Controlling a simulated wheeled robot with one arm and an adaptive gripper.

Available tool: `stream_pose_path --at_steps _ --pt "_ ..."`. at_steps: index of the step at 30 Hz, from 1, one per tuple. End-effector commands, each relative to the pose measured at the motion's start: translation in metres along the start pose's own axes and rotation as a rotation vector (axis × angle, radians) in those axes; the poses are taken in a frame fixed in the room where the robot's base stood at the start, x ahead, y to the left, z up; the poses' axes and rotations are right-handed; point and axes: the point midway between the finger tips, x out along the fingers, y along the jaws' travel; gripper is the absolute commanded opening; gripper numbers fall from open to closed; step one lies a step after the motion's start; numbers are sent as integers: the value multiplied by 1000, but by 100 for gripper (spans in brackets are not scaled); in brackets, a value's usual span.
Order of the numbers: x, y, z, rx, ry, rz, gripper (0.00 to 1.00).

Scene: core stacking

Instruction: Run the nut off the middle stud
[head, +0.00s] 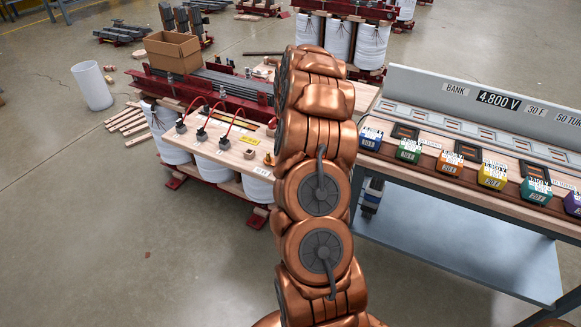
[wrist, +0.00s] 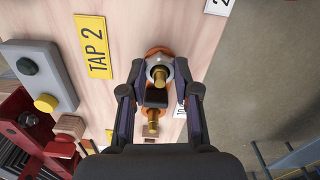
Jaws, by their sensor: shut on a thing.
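In the wrist view my gripper (wrist: 160,72) points down at the pale wooden board (wrist: 125,20). Its two fingers close from both sides around a brass stud (wrist: 159,74) that stands on a copper-coloured round base, and they are shut on the brass piece there. I cannot make out the nut's edges apart from the stud. A second brass threaded piece (wrist: 152,127) shows between the fingers, nearer to the palm. A yellow TAP 2 label (wrist: 94,47) lies left of the fingers. In the head view my arm hides the gripper.
In the head view the wooden board (head: 215,152) carries black terminals with red leads (head: 224,142). Coloured blocks (head: 409,151) line a bench at right. Floor at front left is open.

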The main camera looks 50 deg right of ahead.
Motion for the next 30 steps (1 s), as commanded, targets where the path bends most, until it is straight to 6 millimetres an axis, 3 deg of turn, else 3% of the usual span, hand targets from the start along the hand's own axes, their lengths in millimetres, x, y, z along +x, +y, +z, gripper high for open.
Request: stream_pose_path --at_steps 13,24,30 --pt "1 -1 0 -65 -1 -2 0" --pt "1 -1 0 -402 0 -3 0" --pt "2 -1 0 -440 0 -3 0"
